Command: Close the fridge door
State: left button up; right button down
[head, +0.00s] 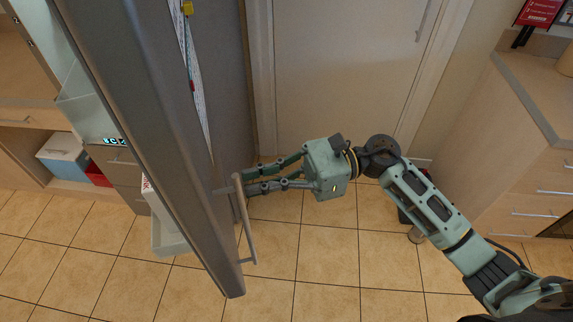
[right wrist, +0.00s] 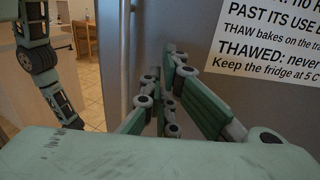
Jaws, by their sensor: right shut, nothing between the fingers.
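The grey fridge door (head: 150,110) stands open and is seen nearly along its edge in the head view. Its long bar handle (head: 248,235) is on the right-hand, outer face, low in the picture. My right gripper (head: 246,183) is at the handle's upper end, with its fingers pointing at the outer face. In the right wrist view the gripper (right wrist: 168,75) has its fingers close together and empty, in front of the door (right wrist: 195,25). The handle (right wrist: 125,50) rises just left of them. Whether the fingertips touch the door is unclear. My left gripper does not show.
Clear bins (head: 90,110) show on the door's inner side. A blue-and-white box (head: 62,155) sits on a low shelf at left. A closed pale door (head: 350,70) stands behind, and a drawer cabinet (head: 520,180) at right. The tiled floor (head: 330,270) is open in front.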

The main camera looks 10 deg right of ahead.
aim_at(217, 194)
jog(key=a+p, duration=0.2)
jog(key=a, duration=0.1)
jog(key=shift+a+r, duration=0.1)
jog(key=shift+a, duration=0.2)
jog(key=shift+s+a, duration=0.1)
jog(key=shift+a, duration=0.3)
jog(key=shift+a+f, duration=0.15)
jog(key=shift+f, duration=0.05)
